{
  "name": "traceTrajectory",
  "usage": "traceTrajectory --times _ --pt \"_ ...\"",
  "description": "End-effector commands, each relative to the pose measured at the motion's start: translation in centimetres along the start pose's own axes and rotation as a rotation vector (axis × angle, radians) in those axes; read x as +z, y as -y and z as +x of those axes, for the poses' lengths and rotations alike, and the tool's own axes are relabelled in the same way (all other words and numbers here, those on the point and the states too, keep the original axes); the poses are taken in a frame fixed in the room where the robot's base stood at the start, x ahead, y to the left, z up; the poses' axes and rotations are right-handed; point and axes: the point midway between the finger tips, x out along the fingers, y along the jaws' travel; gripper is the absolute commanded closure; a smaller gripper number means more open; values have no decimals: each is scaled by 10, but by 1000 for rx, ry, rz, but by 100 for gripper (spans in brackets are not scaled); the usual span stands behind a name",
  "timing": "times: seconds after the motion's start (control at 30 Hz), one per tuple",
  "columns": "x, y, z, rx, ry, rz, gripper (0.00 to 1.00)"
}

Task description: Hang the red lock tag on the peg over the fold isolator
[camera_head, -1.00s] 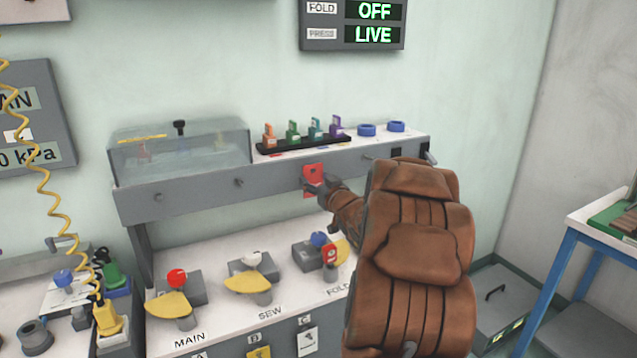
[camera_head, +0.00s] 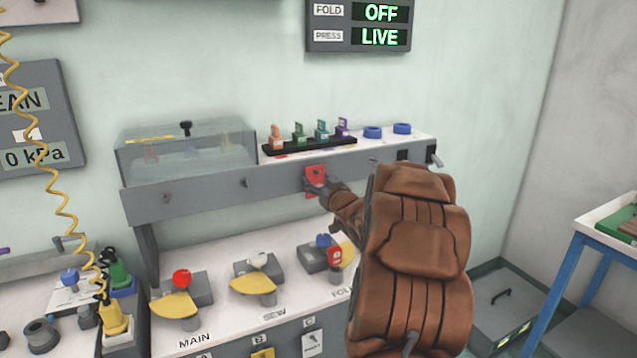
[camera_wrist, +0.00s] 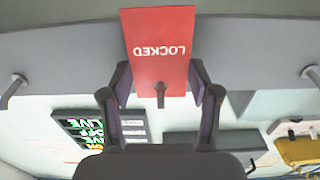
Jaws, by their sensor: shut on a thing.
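The red lock tag (camera_head: 313,174) is upright against the grey front of the shelf, above the fold isolator (camera_head: 314,258). My gripper (camera_head: 322,188) is shut on the red lock tag. In the wrist view the tag (camera_wrist: 160,45) reads LOCKED upside down, with one finger of my gripper (camera_wrist: 160,96) at each side. A short dark peg end (camera_wrist: 160,93) shows at the tag's lower edge there; whether it passes through the tag's hole is unclear. The fold isolator has a blue knob (camera_head: 323,240) and a red lock (camera_head: 335,257). My arm partly hides its FOLD label.
Other pegs (camera_head: 245,183) stick out along the shelf front. A clear case (camera_head: 185,155), a black rack of coloured locks (camera_head: 310,143) and blue rings (camera_head: 373,132) stand on the shelf. The main (camera_head: 178,295) and sew (camera_head: 255,278) isolators stand to the left.

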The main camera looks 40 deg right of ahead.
Motion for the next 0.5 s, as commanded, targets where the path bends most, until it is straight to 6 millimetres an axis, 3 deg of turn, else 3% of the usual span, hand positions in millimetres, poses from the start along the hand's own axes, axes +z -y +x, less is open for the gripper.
traceTrajectory --times 0.3,0.33,0.5 --pt "0 0 0 0 0 0 64" --pt "0 0 0 0 0 0 36" --pt "0 0 0 0 0 0 18"
